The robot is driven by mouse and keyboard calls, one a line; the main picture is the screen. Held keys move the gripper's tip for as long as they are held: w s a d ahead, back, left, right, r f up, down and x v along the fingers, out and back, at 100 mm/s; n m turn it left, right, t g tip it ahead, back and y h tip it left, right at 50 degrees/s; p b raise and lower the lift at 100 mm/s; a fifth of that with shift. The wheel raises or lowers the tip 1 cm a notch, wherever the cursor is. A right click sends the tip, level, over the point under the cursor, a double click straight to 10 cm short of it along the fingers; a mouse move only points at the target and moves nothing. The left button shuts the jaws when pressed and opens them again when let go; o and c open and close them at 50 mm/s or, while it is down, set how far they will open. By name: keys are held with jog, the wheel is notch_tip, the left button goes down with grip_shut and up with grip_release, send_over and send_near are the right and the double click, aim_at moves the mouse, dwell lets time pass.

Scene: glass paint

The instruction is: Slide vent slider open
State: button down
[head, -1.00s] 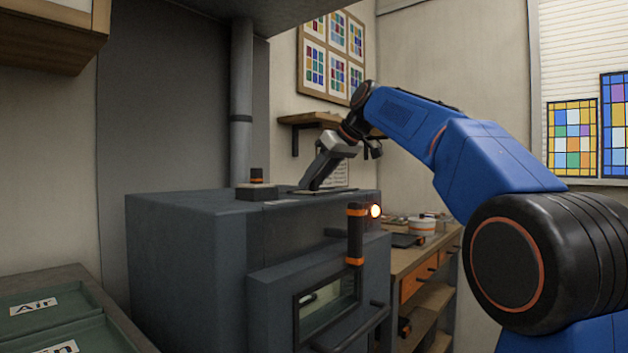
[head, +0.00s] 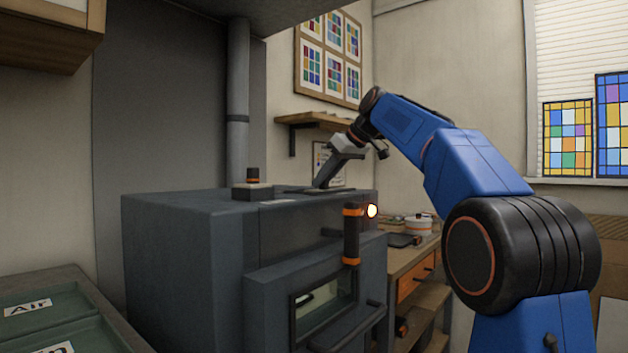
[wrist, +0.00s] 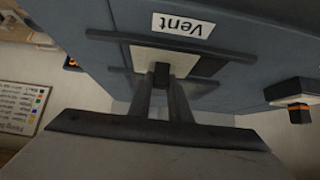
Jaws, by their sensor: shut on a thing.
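The kiln (head: 180,250) is a big grey box, and its top carries a white "Vent" label (wrist: 184,25). Beside the label, the pale plate of the vent slider (wrist: 142,57) lies between two dark rails (wrist: 105,36). A dark patch (wrist: 208,66) shows to the right of the plate in the wrist view. My gripper (wrist: 161,84) is shut on the small dark knob (wrist: 161,70) of the slider. In the head view my gripper (head: 323,184) reaches down to the kiln top; the slider's details are too small there.
A block with an orange-banded knob (head: 252,190) stands on the kiln top, left of my gripper. A dark, orange-banded handle (head: 352,235) with a glowing light (head: 372,211) is on the front. A wall shelf (head: 312,119) hangs behind. A workbench (head: 425,262) stands to the right.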

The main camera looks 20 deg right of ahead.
jog(key=shift+w+d+r, duration=0.1)
jog(key=shift+w+d, duration=0.55)
jog(key=shift+d, duration=0.25)
jog(key=c, duration=1.6)
grip_release()
jog(key=shift+w+d, duration=0.1)
jog(key=shift+d, duration=0.05)
jog(key=shift+c, duration=0.2)
jog(key=v, duration=1.7)
jog(key=shift+d, duration=0.1)
jog(key=shift+d, duration=0.1)
